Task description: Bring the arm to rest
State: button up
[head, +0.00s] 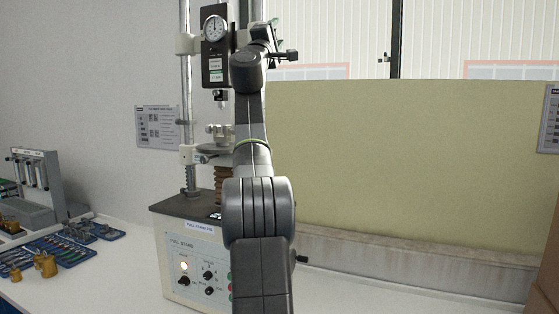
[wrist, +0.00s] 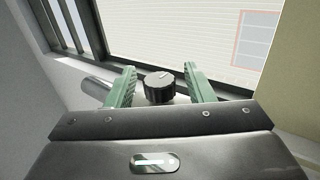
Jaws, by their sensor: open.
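My arm stands raised in the middle of the head view, in front of the tester. My gripper (head: 284,55) is at its upper end, close to the tester's column and gauge and in front of the window. In the wrist view my gripper (wrist: 160,85) shows two green fingers spread apart. A black round knob (wrist: 159,87) with a white mark shows between the fingers; I cannot tell whether it touches them. A grey metal cylinder (wrist: 97,88) lies just left of the left finger.
The pull stand (head: 190,255) with its dial gauge (head: 214,27) stands on the white bench, partly hidden by my arm. Blue tool trays (head: 75,250) and brass weights (head: 45,265) lie at left. A yellow panel (head: 410,160) stands behind at right. A brown box (head: 545,285) is at the right edge.

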jog(key=shift+r+g+p, duration=0.2)
jog(key=shift+g+p, duration=0.2)
jog(key=shift+f, duration=0.15)
jog(key=shift+d, duration=0.1)
